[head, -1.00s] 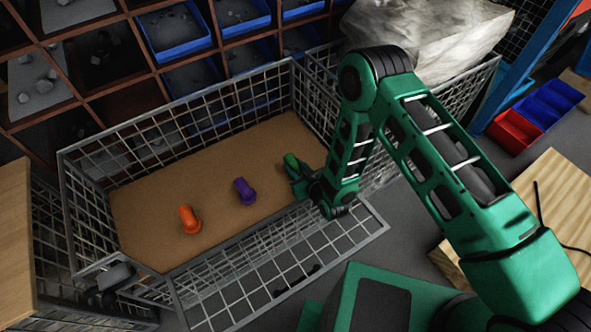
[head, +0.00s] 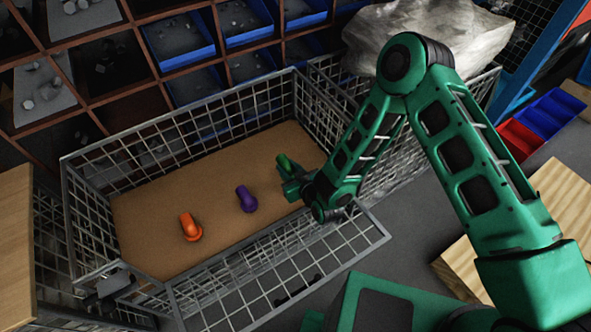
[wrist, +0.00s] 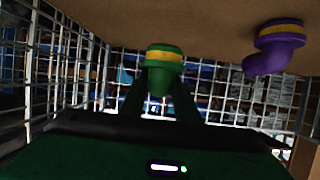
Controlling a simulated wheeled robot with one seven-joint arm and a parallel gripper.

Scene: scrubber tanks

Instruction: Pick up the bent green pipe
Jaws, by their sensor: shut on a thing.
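The bent green pipe (head: 284,163) is at the right end of the wire cage's brown floor, partly hidden by my gripper (head: 288,179). In the wrist view the green pipe (wrist: 164,62), with a yellow band, is between the dark fingers of my gripper (wrist: 159,95), which is shut on it. I cannot tell whether the pipe touches the floor. A purple pipe (head: 246,199) lies to its left, and also shows at the upper right in the wrist view (wrist: 278,46). An orange pipe (head: 189,227) lies further left.
The wire cage (head: 110,150) surrounds the pipes, with its front panel (head: 290,265) folded outward. Shelves with blue bins (head: 178,40) stand behind it. A pale wrapped bundle (head: 470,35) is at the back right. Red (head: 520,138) and blue bins sit at the right.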

